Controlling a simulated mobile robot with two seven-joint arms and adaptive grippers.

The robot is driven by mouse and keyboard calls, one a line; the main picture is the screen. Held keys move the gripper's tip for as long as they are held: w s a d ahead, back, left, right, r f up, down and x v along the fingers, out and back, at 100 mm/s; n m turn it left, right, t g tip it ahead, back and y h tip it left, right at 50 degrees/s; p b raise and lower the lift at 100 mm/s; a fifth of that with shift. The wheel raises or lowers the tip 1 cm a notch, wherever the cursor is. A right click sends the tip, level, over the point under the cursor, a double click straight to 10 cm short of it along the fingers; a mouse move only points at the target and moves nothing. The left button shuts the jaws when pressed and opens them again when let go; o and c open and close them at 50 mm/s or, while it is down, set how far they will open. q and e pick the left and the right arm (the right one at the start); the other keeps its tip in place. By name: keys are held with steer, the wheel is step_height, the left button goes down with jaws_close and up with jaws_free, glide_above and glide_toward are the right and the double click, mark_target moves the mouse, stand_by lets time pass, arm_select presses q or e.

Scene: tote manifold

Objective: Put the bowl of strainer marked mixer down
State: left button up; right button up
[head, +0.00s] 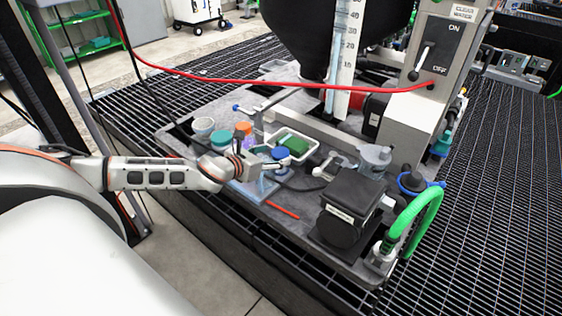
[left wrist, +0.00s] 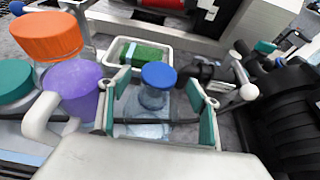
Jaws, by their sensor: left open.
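My left gripper (head: 262,166) is open over the bench. In the left wrist view its two green-padded fingers (left wrist: 155,112) stand apart. A clear vessel with a blue round top (left wrist: 158,76) shows between them, upright; its lower part is pale blue and partly hidden by the gripper body. Its blue top also shows in the head view (head: 279,153). I cannot tell whether the pads touch it. A clear cup-like part (head: 375,157) sits further right on the bench fittings. I can read no mixer mark, so I cannot tell which is the named strainer's bowl. My right gripper is not in view.
A white tray with a green pad (head: 292,147) lies just behind the gripper. Orange (left wrist: 48,38) and purple (left wrist: 74,82) containers stand close at left. A black box (head: 347,207) and green hose (head: 425,208) are at right. A red stick (head: 282,210) lies in front.

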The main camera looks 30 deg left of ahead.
mark_target(280, 152)
arm_select(q)
steer(key=b+x, duration=0.1)
steer(key=x, duration=0.3)
steer(key=shift+w, duration=0.15)
steer(key=c, duration=1.4)
